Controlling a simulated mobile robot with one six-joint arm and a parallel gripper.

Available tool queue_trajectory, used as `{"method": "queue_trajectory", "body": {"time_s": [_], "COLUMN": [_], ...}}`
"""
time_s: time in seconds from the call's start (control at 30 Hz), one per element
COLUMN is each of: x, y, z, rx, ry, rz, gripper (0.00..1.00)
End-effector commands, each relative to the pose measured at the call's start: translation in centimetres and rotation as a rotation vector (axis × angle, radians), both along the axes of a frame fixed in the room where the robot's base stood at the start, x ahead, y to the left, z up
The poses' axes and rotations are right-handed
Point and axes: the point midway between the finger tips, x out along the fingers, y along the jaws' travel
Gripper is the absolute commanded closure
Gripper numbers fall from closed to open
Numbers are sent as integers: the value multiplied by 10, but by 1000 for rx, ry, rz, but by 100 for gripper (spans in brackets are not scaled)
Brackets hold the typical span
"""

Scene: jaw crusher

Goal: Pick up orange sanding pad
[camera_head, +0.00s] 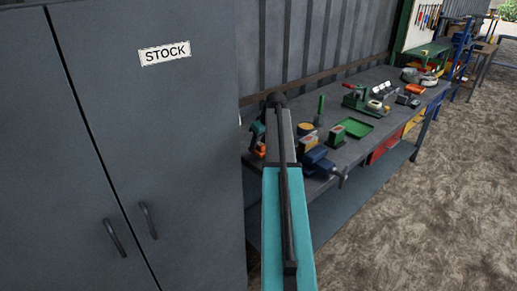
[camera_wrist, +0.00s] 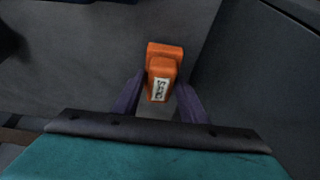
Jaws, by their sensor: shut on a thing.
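In the wrist view the orange sanding pad (camera_wrist: 165,53), a blocky piece with a white label, sits between the two dark fingers of my gripper (camera_wrist: 161,90). The fingers are shut on it, one on each side. A grey surface lies behind the pad; I cannot tell whether the pad touches it. In the head view my arm hides most of the gripper area. A small orange patch (camera_head: 261,150) shows at the left end of the workbench beside my arm, but I cannot tell whether it is the pad.
The grey workbench (camera_head: 350,150) runs back to the right. A blue vise (camera_head: 317,163), a green tray (camera_head: 357,127) and several tools stand on it. A tall grey STOCK cabinet (camera_head: 190,110) closes off the left. The floor (camera_head: 430,210) at right is clear.

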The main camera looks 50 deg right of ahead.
Motion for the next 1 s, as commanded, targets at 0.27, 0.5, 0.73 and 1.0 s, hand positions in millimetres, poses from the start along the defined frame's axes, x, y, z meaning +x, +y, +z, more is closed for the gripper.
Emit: {"method": "queue_trajectory", "body": {"time_s": [0.27,0.5,0.73,1.0], "x": [-9,-37,-76,-122], "y": [2,9,18,27], "z": [17,20,22,27], "rx": [-1,-1,-2,-1], "ry": [0,-1,-1,-1], "rz": [-1,1,-1,0], "gripper": [86,86,86,86]}}
